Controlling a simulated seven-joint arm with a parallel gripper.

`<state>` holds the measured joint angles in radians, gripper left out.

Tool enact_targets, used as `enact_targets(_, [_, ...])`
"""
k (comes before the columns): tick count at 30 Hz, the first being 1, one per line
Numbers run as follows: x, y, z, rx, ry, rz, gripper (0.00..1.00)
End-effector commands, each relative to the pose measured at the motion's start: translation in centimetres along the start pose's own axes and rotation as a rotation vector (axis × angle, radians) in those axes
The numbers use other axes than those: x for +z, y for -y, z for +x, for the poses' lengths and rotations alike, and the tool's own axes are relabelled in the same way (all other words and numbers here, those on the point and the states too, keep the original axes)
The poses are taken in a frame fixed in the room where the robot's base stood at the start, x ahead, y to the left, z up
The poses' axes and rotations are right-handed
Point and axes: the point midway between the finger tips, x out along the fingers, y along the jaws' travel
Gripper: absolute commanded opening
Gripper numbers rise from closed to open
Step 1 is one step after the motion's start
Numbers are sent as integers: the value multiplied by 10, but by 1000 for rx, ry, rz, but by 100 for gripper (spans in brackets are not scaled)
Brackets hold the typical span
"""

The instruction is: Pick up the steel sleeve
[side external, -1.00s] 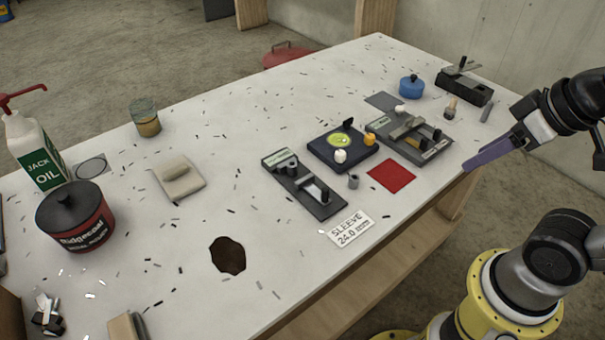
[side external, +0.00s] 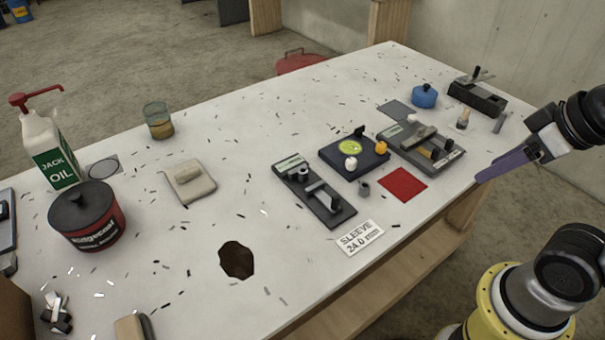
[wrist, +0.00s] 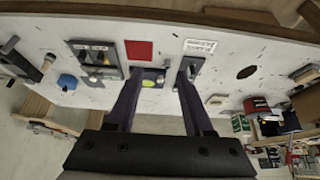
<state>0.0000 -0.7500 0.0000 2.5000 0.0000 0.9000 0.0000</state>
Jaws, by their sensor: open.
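A small grey cylinder, seemingly the steel sleeve (side external: 364,187), stands on the white bench between the red square and the dark gauge with the sliding jaw. In the wrist view, a small grey shape that may be the sleeve (wrist: 168,62) shows between the fingers' lines, beside the red square. A second grey cylinder (side external: 303,174) sits on the gauge. My gripper (side external: 480,180), with purple fingers, is at the bench's right front edge, well right of the sleeve. In the wrist view my gripper (wrist: 160,72) is open with nothing between its fingers.
A card reading "SLEEVE 24.0" (side external: 360,238) lies in front of the gauge (side external: 335,210). A red square (side external: 403,184), a dark block with knobs (side external: 343,158) and a grey fixture (side external: 440,158) surround the sleeve. A dark hole or stain (side external: 237,260) marks the bench. Metal chips are scattered about.

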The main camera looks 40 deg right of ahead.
Motion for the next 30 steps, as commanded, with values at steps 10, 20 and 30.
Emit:
enact_targets(10, [0, 0, 0, 0, 0, 0, 45])
enact_targets(20, [1, 0, 0, 0, 3, 1, 38])
enact_targets(30, [-72, 3, -40, -7, 5, 2, 38])
